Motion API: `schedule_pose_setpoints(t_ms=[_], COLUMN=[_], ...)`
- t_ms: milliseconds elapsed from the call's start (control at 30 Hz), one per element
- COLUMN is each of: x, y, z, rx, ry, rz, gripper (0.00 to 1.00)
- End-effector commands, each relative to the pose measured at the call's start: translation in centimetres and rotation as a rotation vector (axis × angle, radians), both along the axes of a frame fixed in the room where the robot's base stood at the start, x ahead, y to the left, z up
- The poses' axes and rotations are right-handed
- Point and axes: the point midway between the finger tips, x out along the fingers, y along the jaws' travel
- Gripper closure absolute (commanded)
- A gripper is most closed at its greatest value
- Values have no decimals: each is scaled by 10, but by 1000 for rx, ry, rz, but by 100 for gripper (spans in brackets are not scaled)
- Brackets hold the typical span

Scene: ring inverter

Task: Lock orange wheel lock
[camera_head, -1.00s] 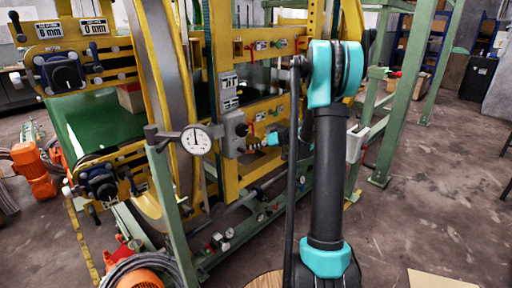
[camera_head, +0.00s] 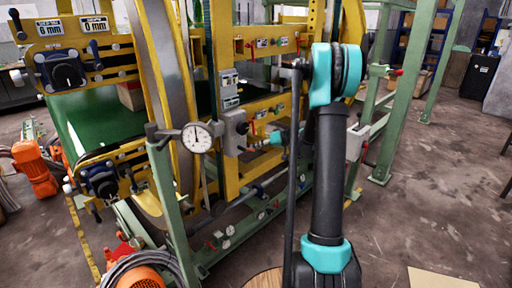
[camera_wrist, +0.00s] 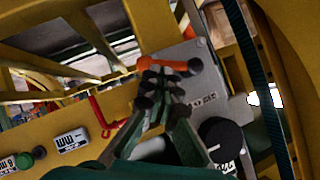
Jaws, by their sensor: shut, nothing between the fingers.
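The orange wheel lock shows in the wrist view as an orange lever (camera_wrist: 180,66) on a grey plate (camera_wrist: 205,84) with black lettering. My gripper (camera_wrist: 155,84) is shut and empty, its dark fingertips together just below the lever in the picture and overlapping its left part. I cannot tell whether they touch it. In the head view my gripper (camera_head: 264,143) is small beside a grey box (camera_head: 235,130) on the yellow frame, partly behind my arm.
A black knob (camera_wrist: 220,138) sits on the grey plate below the lever. A red handle (camera_wrist: 101,116) is on the yellow panel at left. A dial gauge (camera_head: 197,137) stands on a green post in front of the machine. Open floor (camera_head: 435,190) lies at right.

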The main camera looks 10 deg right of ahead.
Motion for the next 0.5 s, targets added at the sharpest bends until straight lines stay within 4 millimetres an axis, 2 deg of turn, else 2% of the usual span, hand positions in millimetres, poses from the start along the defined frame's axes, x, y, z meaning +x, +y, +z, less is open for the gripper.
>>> schedule_pose_setpoints(t_ms=[500], x=[1], y=[-1], z=[-10], rx=[136], ry=[99], rz=[0], gripper=[100])
